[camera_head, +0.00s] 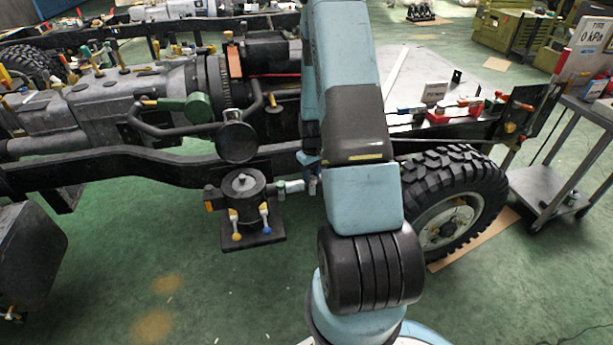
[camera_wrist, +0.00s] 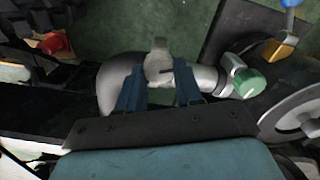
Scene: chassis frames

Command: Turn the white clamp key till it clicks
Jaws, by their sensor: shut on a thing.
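The white clamp key (camera_wrist: 158,62) stands between my fingertips in the wrist view, above a grey pipe fitting (camera_wrist: 120,82). My gripper (camera_wrist: 160,80) has its two blue fingers on either side of the key, shut on it. In the head view my gripper (camera_head: 311,163) is low behind my arm, at the right end of the short pale pipe (camera_head: 294,186). The key cannot be told apart clearly there. Whether it has clicked does not show.
A black cylinder with coloured levers (camera_head: 246,195) stands left of my gripper. The dark chassis rail (camera_head: 120,165) and a big tyre (camera_head: 455,195) are close. Green floor in front is clear.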

